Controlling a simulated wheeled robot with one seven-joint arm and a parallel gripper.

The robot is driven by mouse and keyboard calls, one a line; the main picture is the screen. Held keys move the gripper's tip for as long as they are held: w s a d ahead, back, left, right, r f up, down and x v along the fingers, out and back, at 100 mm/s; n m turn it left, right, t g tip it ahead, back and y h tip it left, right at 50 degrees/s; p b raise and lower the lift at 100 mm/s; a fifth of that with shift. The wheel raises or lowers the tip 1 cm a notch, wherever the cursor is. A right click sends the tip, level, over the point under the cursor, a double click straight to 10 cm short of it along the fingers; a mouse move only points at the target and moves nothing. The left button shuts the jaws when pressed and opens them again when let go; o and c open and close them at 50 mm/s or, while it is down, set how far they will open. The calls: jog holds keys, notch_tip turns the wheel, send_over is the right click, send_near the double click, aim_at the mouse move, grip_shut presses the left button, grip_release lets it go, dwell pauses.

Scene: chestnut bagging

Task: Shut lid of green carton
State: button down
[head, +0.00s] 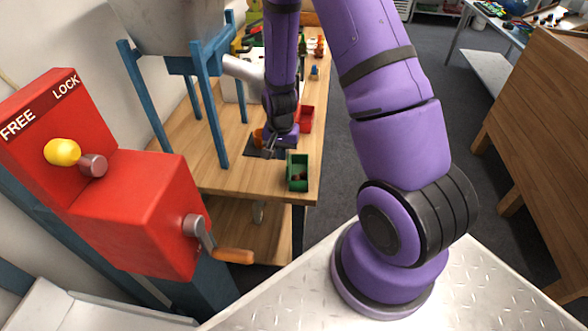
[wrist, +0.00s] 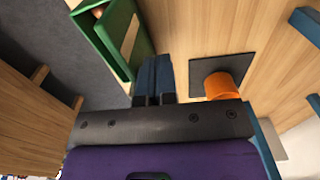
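The green carton (head: 290,180) sits near the front right of the wooden bench in the head view. It is open on top, with something small and brown inside. In the wrist view part of the carton (wrist: 91,32) shows at the top left, cut off by the frame. A green panel beside its opening may be the lid; I cannot tell its exact angle. My gripper (head: 268,147) is behind and left of the carton, low over the bench. In the wrist view its blue fingers (wrist: 158,62) are together with nothing visible between them, close beside the green panel.
An orange cup-like thing (wrist: 220,86) stands on a dark square plate (wrist: 240,65), right of my fingers in the wrist view. A red carton (head: 306,118) is farther back on the bench (head: 235,180). Blue hopper legs (head: 208,118) and a red crank box (head: 135,210) stand left.

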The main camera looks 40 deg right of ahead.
jog(key=shift+s+d, duration=0.5)
jog(key=shift+d, duration=0.1)
jog(key=shift+r, duration=3.5)
jog(key=s+a+r+n+t, duration=0.1)
jog(key=s+a+r+n, duration=0.15)
jog(key=r, duration=0.85)
jog(key=s+a+r+n+t, duration=0.2)
jog(key=s+r, duration=0.1)
jog(key=r, duration=0.7)
jog(key=s+a+r+n+t, duration=0.2)
jog(key=s+a+r+n, duration=0.1)
jog(key=s+r, duration=0.9)
jog(key=s+n, duration=0.1)
jog(key=s, duration=0.2)
jog(key=shift+r, duration=0.3)
jog(key=shift+n, duration=0.25)
